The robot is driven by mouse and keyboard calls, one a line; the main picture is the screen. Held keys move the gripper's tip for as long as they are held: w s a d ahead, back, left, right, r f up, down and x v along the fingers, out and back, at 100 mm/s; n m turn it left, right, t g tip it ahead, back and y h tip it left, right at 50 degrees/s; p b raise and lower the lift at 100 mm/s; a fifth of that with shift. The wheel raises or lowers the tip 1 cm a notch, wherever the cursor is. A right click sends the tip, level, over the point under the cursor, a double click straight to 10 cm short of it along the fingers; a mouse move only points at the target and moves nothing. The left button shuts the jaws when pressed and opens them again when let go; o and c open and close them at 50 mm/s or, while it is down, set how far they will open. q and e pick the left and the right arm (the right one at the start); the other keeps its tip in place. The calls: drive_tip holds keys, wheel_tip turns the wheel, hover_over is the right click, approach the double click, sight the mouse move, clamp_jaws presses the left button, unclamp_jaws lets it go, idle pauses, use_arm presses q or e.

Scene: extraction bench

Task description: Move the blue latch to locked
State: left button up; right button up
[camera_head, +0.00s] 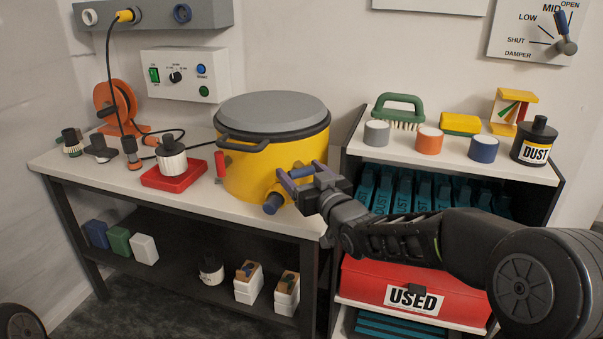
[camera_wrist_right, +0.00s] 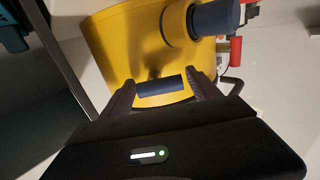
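The yellow drum (camera_head: 262,178) stands at the right end of the bench under a grey lid (camera_head: 271,111) with a dark rim. The blue latch (camera_head: 302,171) is on the drum's right side, partly hidden by my right gripper (camera_head: 300,181). In the right wrist view the blue latch (camera_wrist_right: 162,86) lies crosswise between the two spread fingers of my right gripper (camera_wrist_right: 162,90). The fingers are close to its ends; I cannot tell whether they touch it. A red latch (camera_head: 222,164) is on the drum's left side. My left gripper is not in view.
A blue-grey port (camera_head: 273,203) juts from the drum's lower front, close to my right gripper. A red-based jar (camera_head: 172,160) and black-capped items stand left on the bench.

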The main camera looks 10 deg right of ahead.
drive_tip(key=c, duration=1.2)
